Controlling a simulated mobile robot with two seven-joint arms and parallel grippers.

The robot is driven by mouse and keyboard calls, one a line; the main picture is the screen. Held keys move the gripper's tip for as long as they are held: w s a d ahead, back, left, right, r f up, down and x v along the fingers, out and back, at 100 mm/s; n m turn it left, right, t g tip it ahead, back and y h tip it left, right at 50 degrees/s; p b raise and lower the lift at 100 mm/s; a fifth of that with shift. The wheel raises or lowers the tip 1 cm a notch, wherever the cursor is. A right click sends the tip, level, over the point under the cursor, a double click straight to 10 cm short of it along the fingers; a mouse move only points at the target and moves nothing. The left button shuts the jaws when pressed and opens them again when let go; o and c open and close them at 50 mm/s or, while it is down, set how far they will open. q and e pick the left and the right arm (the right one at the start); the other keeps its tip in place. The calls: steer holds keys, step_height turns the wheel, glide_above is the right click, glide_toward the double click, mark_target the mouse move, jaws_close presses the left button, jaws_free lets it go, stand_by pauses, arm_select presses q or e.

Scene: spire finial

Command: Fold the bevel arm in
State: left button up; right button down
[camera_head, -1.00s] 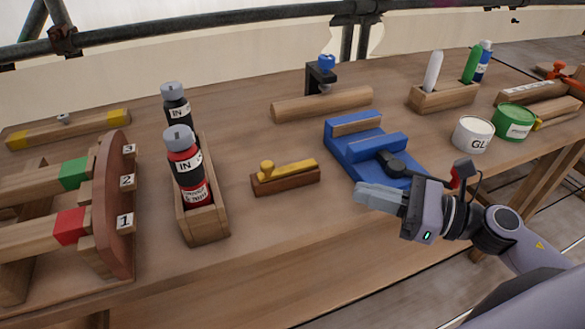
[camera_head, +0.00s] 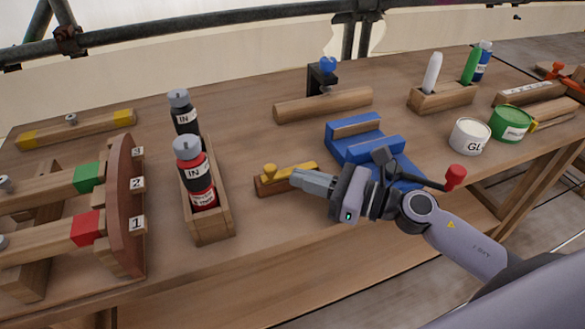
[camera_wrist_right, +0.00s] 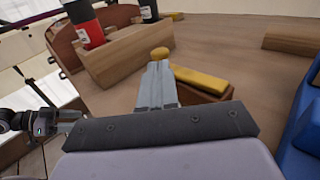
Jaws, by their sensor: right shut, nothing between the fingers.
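The bevel is a small brown wooden block (camera_head: 266,189) with a yellow arm (camera_head: 300,169) along its top and a round yellow knob (camera_head: 269,170) at its left end. My right gripper (camera_head: 297,178) is shut and empty, with its tips in front of the bevel's near side, covering part of it. In the right wrist view the shut tips (camera_wrist_right: 159,64) are just below the knob (camera_wrist_right: 160,53), left of the yellow arm (camera_wrist_right: 203,79). I cannot tell whether they touch.
A wooden holder (camera_head: 212,220) with red and black bottles stands left of the bevel. A blue vise (camera_head: 365,147) with a red-knobbed handle (camera_head: 455,177) stands to the right, near my right arm. A wooden rod (camera_head: 322,104) lies behind. The table front is clear.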

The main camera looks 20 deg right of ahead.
mark_target(277, 170)
steer(key=shift+p+x, duration=0.3)
steer(key=shift+x, duration=1.05)
steer(key=shift+w+a, duration=0.4)
steer(key=shift+w, duration=0.15)
steer(key=shift+d, duration=0.1)
